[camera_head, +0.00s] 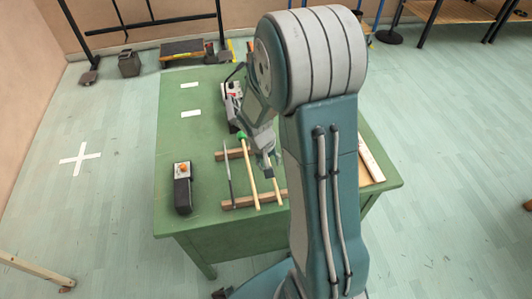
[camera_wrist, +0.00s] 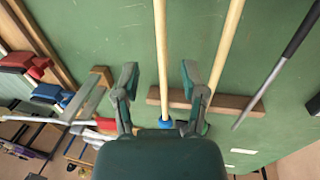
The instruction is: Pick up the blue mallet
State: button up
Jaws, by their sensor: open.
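The blue mallet has a pale wooden shaft (camera_wrist: 161,60) and a blue head (camera_wrist: 165,123), partly hidden by my gripper's body in the wrist view. In the head view its shaft (camera_head: 274,185) shows, but its head is hidden behind my gripper. The mallet lies across a wooden rail (camera_wrist: 228,101) on the green table. My gripper (camera_wrist: 158,75) is open and empty, its two fingers on either side of the mallet's shaft in the picture. In the head view my gripper (camera_head: 267,157) is low over the table; its exact height cannot be told.
A green-headed mallet (camera_head: 241,135) lies close beside the blue one, with a grey rod (camera_head: 229,175) beyond it. The table's left part (camera_head: 180,135) is mostly clear.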

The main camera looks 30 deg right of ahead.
jog(key=f, duration=0.2)
jog(key=s+f, duration=0.1)
jog(key=f, duration=0.1)
jog(key=shift+d, duration=0.35)
jog(key=shift+a+f, duration=0.25)
jog(key=shift+a, duration=0.05)
jog(key=c, duration=0.6)
jog(key=shift+d, duration=0.25)
grip_shut()
jog(key=shift+a, duration=0.15)
